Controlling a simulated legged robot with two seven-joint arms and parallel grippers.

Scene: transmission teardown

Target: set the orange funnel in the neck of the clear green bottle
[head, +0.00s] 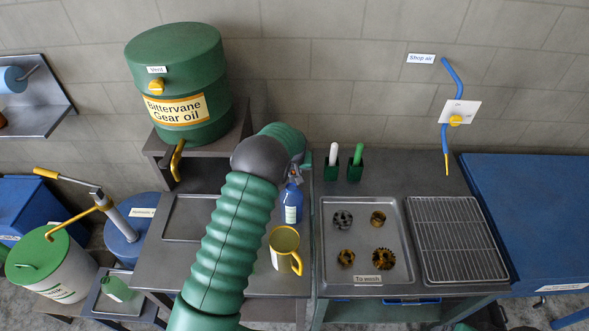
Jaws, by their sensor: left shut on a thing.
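A small green bottle (118,289) with a pale label stands in a low grey tray at the lower left; I cannot tell whether its neck is open. A sliver of something orange (3,121) shows on the wall shelf at the left edge, cut off by the frame; I cannot tell if it is the funnel. No other orange funnel is in view. My left gripper (297,179) is over the middle bench, shut on the top of a blue bottle (291,205) with a white label; the arm partly hides the grip. My right gripper is not in view.
A yellow jug (284,248) stands just in front of the blue bottle. A tray of gears (407,278) and a wire rack (457,240) lie to the right. A big green oil drum (178,75) stands at the back left. A hand pump (122,222) rises near the green bottle.

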